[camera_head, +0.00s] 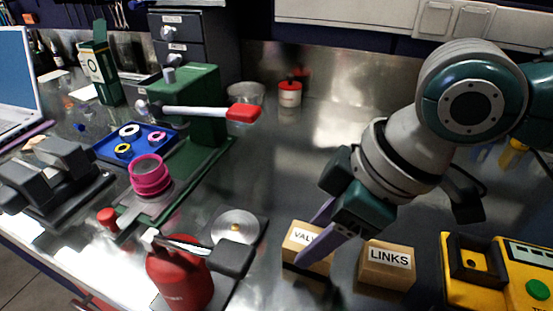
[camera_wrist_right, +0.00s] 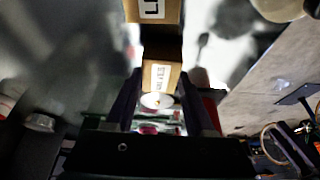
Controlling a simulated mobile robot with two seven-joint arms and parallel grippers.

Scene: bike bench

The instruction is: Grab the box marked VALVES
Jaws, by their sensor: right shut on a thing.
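The VALVES box (camera_head: 299,238) is a small tan carton with a white label, on the metal bench at the front centre. My right gripper (camera_head: 314,236) reaches down over it from the upper right, and its purple fingers are shut on the box. One finger hides part of the label. In the right wrist view the VALVES box (camera_wrist_right: 161,76) shows between the two dark fingers. I cannot tell whether it is lifted off the bench. My left gripper is not in view.
A similar LINKS box (camera_head: 388,266) stands just right. A yellow case (camera_head: 490,275) is farther right. A red canister (camera_head: 178,280) and a round metal disc (camera_head: 236,228) are left. A green vise-like stand (camera_head: 190,110) and a blue tray (camera_head: 112,147) stand behind.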

